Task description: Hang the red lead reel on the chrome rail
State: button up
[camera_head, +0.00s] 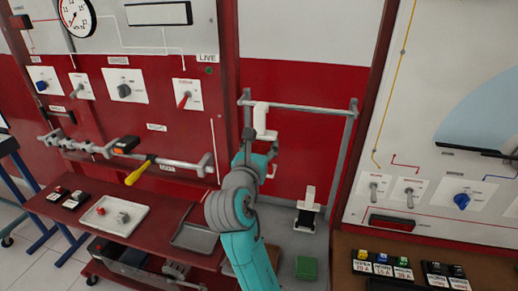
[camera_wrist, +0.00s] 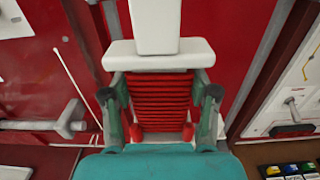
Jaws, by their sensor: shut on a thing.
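The red lead reel (camera_wrist: 160,100) fills the middle of the wrist view, a stack of red windings with a white plate and an upright white hanger above it. My gripper (camera_wrist: 160,105) is shut on it, with one dark finger on each side. In the head view my gripper (camera_head: 256,150) is raised at the left part of the chrome rail (camera_head: 310,109). The reel's white hanger (camera_head: 261,117) overlaps the rail there; I cannot tell whether it is hooked over it or only in front. The windings are hidden by my arm in the head view.
Two posts, including the right post (camera_head: 346,150), carry the rail before a red wall. A lower bar (camera_head: 185,163) with a yellow-handled tool (camera_head: 139,173) is at left. A black-and-white stand (camera_head: 306,213) and a green block (camera_head: 306,267) sit below. A switch panel (camera_head: 440,190) is at right.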

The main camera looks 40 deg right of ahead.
jog(key=f+x, duration=0.2)
jog(key=x, duration=0.8)
jog(key=shift+w+d, duration=0.2)
dwell(0.8)
jog(key=shift+f, duration=0.1)
jog(key=o, duration=1.3)
jog(key=shift+o, duration=0.2)
jog(key=shift+a, duration=0.1)
jog(key=v, duration=1.1)
jog(key=shift+s+a, duration=0.25)
jog(key=shift+s, duration=0.1)
